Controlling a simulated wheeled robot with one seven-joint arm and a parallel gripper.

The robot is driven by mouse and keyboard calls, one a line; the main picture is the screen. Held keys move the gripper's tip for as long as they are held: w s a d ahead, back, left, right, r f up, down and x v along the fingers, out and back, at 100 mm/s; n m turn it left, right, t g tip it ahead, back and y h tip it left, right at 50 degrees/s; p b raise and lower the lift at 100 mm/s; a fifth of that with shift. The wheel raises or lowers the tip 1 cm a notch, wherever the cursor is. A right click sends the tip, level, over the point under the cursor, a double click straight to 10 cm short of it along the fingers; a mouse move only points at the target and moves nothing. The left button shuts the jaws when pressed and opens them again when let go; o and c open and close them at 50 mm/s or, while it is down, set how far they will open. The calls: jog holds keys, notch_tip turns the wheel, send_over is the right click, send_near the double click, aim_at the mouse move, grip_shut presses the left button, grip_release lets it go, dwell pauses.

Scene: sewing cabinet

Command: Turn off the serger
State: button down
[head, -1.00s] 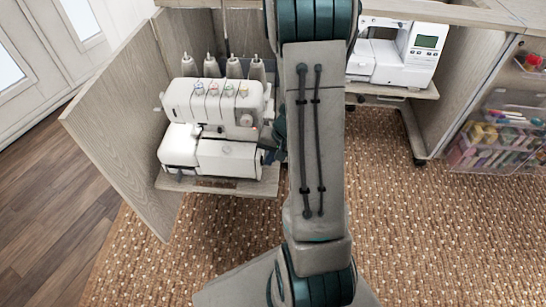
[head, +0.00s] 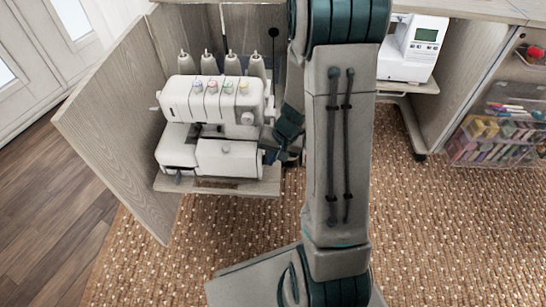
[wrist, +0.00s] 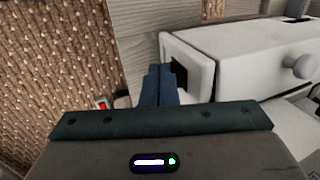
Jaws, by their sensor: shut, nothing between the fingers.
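The serger (head: 212,105), a white machine with several coloured dials and thread cones, stands on a shelf at the left of the cabinet. My gripper (head: 270,156) is low beside its right side, partly hidden by my arm in the head view. In the wrist view, my shut, empty gripper (wrist: 157,85) points at the end of the serger's white body (wrist: 235,55). A dark rectangular patch (wrist: 179,73) on that end lies right beside the fingertips. I cannot tell whether they touch it, or make out a switch position.
A small red-and-white item (wrist: 101,104) shows left of the fingers, too small to identify. The open cabinet door (head: 120,130) stands left of the serger. A white sewing machine (head: 412,50) and clear bins (head: 500,135) are at right. The carpet (head: 440,240) is clear.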

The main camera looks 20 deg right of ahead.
jog(key=shift+r, duration=0.15)
jog(key=s+d+r+p, duration=0.4)
jog(key=d+r, duration=0.4)
jog(key=r, duration=0.1)
jog(key=shift+d, duration=0.35)
jog(key=shift+r, duration=0.2)
jog(key=s+a+r+n+h+p, duration=0.1)
jog(key=s+a+r+p, duration=0.2)
jog(key=r+p, duration=0.8)
jog(key=s+a+r+n+h+p, duration=0.1)
jog(key=s+a+r+p, duration=0.3)
jog(key=r+p, duration=0.7)
jog(key=s+a+r+n+t+h+p, duration=0.1)
jog(key=a+r+p, duration=0.4)
jog(key=r, duration=2.1)
jog(key=s+n+p, duration=0.1)
jog(key=s+p, duration=0.1)
jog(key=p, duration=0.4)
jog(key=shift+s+a+n, duration=0.25)
jog(key=shift+s+n, duration=0.05)
